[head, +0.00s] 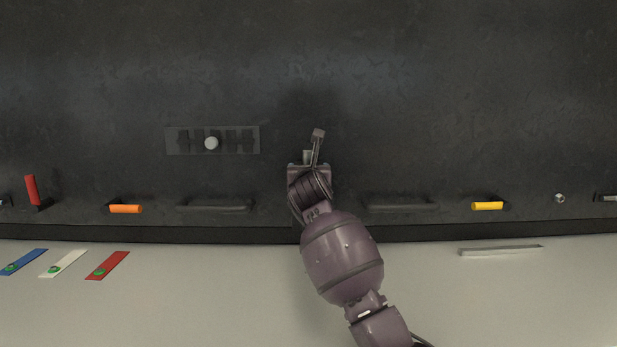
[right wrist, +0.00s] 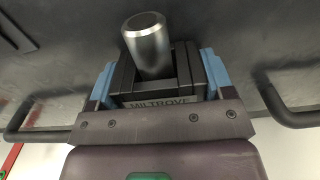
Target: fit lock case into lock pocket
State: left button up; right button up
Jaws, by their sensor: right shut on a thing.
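My right gripper (head: 308,166) is in front of the dark wall, at the middle of the head view. In the right wrist view its blue fingers (right wrist: 160,70) stand on both sides of a dark block marked MILTROVE, which I take as the lock case (right wrist: 190,88), and are shut on it. A silver cylinder (right wrist: 147,48) stands out over the block. In the head view a grey angled metal piece (head: 318,137) shows just above the gripper. The block is mostly hidden there by my gripper. I cannot make out the lock pocket for certain. My left gripper is not in view.
A dark slotted plate (head: 176,141) with a white round knob (head: 211,143) is left of my gripper. Dark bar handles (head: 216,206) (head: 400,206) lie on both sides. Orange (head: 125,209), yellow (head: 488,206) and red (head: 31,189) handles line the lower wall. Coloured strips (head: 108,265) lie left.

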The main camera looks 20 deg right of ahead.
jog(key=shift+r, duration=1.45)
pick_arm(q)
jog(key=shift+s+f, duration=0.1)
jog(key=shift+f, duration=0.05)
pick_arm(e)
jog(key=shift+f, duration=0.75)
jog(key=shift+f+b, duration=0.65)
jog(key=shift+f, duration=0.6)
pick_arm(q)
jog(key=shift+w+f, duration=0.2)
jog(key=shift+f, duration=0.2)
pick_arm(e)
jog(key=shift+f, duration=0.4)
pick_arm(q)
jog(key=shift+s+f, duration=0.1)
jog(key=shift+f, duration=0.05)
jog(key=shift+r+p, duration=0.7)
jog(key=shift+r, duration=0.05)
